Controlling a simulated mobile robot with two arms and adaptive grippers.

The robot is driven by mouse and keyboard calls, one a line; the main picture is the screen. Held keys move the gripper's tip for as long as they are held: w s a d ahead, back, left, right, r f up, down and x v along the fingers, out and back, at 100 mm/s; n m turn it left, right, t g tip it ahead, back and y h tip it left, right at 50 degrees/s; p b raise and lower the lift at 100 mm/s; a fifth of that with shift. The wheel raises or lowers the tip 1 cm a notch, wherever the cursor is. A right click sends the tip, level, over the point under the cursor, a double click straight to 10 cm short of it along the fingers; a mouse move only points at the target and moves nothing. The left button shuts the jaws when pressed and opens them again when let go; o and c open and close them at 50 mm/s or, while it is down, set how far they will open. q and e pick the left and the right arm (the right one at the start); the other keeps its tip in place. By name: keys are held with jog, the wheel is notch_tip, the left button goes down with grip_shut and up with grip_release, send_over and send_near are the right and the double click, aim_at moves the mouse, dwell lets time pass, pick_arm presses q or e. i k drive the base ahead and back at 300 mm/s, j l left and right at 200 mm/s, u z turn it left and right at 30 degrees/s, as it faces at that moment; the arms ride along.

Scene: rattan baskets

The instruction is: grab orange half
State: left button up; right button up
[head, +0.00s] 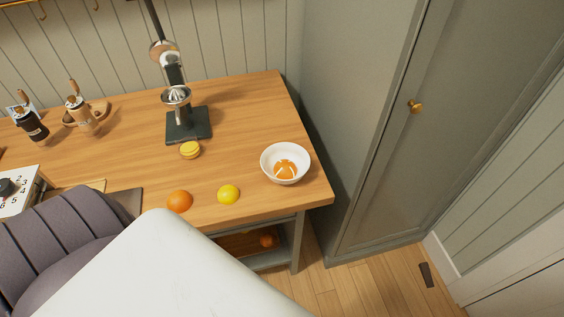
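A white bowl (264,168) stands near the right end of the wooden table and holds orange pieces (286,171); I cannot tell whether they are halves or wedges. A round orange (179,201) sits at the table's front edge, and I cannot tell whether it is whole or cut. A small orange thing (267,241) is low under the tabletop, partly hidden. Neither of my grippers is in view.
A yellow lemon (228,194) lies between the orange and the bowl. A dark citrus press (188,124) stands behind a small yellow round thing (190,150). A tall grey cabinet (345,110) borders the table's right side.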

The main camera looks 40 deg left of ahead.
aim_at(179, 202)
jog(key=u, duration=2.05)
jog(key=z, duration=0.35)
jog(key=i+j+z, duration=0.1)
jog(key=j+z, duration=0.9)
jog(key=l, duration=0.1)
